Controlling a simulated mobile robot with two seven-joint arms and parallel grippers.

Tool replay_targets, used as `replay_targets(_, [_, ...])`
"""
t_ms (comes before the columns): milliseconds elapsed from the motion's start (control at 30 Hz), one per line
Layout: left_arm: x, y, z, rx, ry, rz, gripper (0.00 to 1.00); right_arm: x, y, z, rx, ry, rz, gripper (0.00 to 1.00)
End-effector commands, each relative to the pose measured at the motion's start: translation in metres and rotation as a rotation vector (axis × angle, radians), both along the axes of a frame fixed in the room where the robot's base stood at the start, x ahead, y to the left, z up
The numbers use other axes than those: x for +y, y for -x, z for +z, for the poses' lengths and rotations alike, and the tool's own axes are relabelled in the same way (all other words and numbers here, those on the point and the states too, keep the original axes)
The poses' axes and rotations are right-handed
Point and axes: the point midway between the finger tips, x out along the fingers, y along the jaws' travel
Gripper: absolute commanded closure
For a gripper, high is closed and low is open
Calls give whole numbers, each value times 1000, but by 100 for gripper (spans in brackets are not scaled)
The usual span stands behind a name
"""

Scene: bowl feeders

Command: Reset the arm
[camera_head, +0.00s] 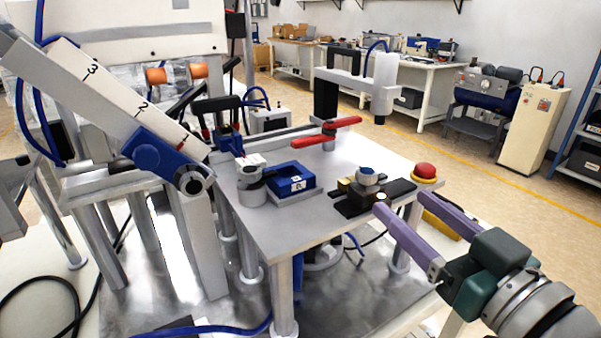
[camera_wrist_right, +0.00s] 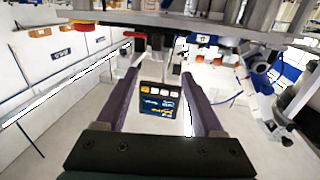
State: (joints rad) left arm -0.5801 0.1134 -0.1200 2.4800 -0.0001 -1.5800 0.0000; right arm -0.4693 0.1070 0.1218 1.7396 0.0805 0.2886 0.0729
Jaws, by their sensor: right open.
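My right gripper (camera_head: 401,202) reaches in from the lower right in the head view. Its two purple fingers are spread apart with nothing between them. The fingertips are near the right front corner of the metal worktable (camera_head: 290,228), by a dark fixture (camera_head: 350,200) with a round metal part. In the right wrist view the open fingers (camera_wrist_right: 160,72) point away from the camera. A small dark screen (camera_wrist_right: 158,103) shows between them, farther off. My left gripper does not show.
A red mushroom button (camera_head: 425,170) on a yellow base is at the table's right corner, close to the fingers. A blue block (camera_head: 290,179) and a red bar (camera_head: 335,131) are on the table. A large slanted machine arm (camera_head: 105,95) stands left.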

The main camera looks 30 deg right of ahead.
Motion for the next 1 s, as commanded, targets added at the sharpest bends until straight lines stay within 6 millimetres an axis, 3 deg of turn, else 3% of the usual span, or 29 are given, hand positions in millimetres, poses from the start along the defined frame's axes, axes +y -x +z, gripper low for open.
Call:
replay_targets(333, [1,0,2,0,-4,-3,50,6,-2,-4,60,-3,12,31])
replay_targets(533, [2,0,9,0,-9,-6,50,38,8,-26,381,0,70,31])
replay_targets(767, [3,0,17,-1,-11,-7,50,73,66,-44,835,33,141,31])
replay_targets(1000, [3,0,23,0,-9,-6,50,87,143,-36,1196,74,190,31])
